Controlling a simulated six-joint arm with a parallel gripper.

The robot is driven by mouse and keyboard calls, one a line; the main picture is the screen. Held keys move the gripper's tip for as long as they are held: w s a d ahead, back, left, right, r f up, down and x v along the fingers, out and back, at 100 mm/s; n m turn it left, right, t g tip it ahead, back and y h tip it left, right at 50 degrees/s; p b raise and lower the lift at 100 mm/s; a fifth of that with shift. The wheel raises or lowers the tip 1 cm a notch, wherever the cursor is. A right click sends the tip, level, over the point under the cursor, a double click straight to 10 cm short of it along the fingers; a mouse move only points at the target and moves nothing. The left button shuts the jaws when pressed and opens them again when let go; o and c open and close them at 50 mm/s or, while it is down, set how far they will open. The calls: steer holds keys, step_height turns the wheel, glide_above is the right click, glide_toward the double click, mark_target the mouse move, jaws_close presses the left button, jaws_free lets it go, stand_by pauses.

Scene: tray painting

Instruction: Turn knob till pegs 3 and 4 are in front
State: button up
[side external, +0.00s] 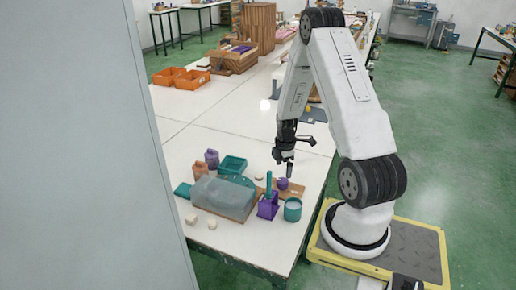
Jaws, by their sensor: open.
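My gripper (287,165) hangs pointing down over the near part of the white table and is open. A small purple round thing (283,184), which may be the knob, sits just below and beside the fingertips on a brown board (294,190). I cannot tell whether the fingers touch it or stand around it. A translucent grey-blue cover (222,193) lies on a brown base left of the gripper. No numbered pegs can be made out; the view is too small to tell where pegs 3 and 4 are.
A purple holder (267,207) with a teal upright handle and a teal cup (292,210) stand close in front of the gripper. A teal tray (232,165), a purple jug (212,158) and an orange jug (200,171) stand behind the cover. The table's middle (215,120) is clear.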

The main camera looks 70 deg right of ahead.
mark_target(283, 181)
steer(key=shift+f, duration=3.1)
steer(key=c, duration=1.3)
